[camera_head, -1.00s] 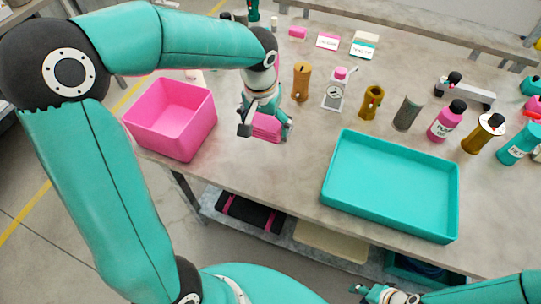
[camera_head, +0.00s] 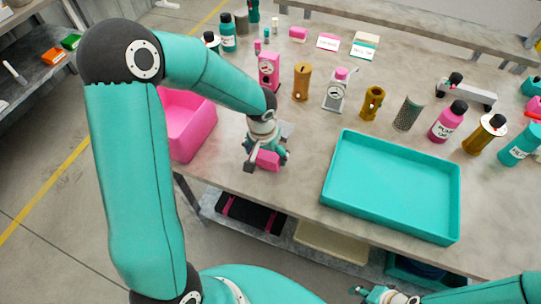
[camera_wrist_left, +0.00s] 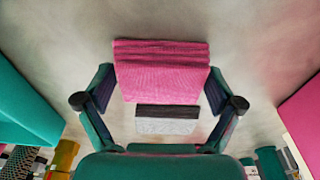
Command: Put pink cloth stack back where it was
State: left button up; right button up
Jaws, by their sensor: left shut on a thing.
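The pink cloth stack (camera_head: 267,161) is held in my left gripper (camera_head: 266,164), near the front edge of the table, between the pink bin and the teal tray. In the left wrist view the folded pink stack (camera_wrist_left: 162,72) sits between the two fingers of my left gripper (camera_wrist_left: 160,100). I cannot tell whether its underside touches the table. My right gripper (camera_head: 378,293) is at the bottom of the head view, in front of the table and empty-looking; its jaw opening is unclear.
A pink bin (camera_head: 190,130) stands left, partly hidden by my left arm. A teal tray (camera_head: 390,185) lies right. A light grey flat thing (camera_head: 287,130) shows behind the gripper. Pumps, bottles and cylinders, including a pink pump (camera_head: 268,72), line the table behind. Bare tabletop lies between bin and tray.

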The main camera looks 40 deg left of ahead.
aim_at(264, 158)
pick_arm(q)
jog(key=o, duration=0.8)
jog(key=shift+c, duration=0.2)
notch_tip(264, 158, up, 12)
jog(key=s, duration=0.1)
jog(key=shift+s+d, duration=0.2)
jog(key=shift+s, duration=0.05)
